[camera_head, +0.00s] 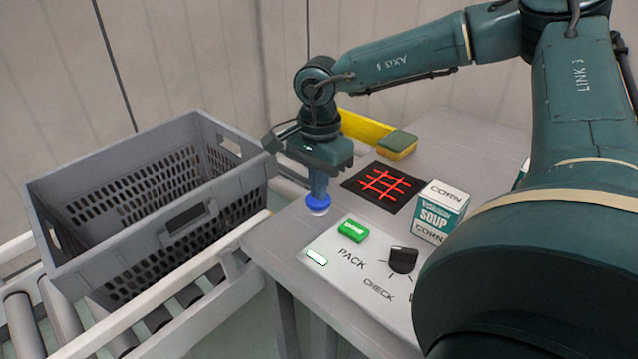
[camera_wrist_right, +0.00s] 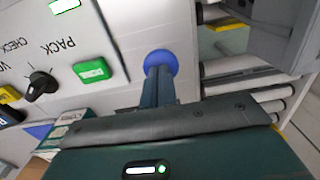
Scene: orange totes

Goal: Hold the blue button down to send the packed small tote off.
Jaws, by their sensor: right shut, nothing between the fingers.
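The blue button (camera_head: 318,206) is a round cap near the left edge of the grey table. My right gripper (camera_head: 318,194) points down with its fingers shut, and its tips appear to rest on the button. In the right wrist view the blue button (camera_wrist_right: 162,60) shows around the fingertips (camera_wrist_right: 159,75). I cannot tell how far it is pressed. A grey tote (camera_head: 105,245) with slotted walls stands on the roller conveyor left of the table; the part of its inside that shows looks empty. No small packed tote is clearly seen. My left gripper is not in view.
A white panel (camera_head: 325,237) carries a green button (camera_head: 353,231) and a black knob (camera_head: 403,260). Conveyor rollers (camera_head: 160,317) run alongside.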

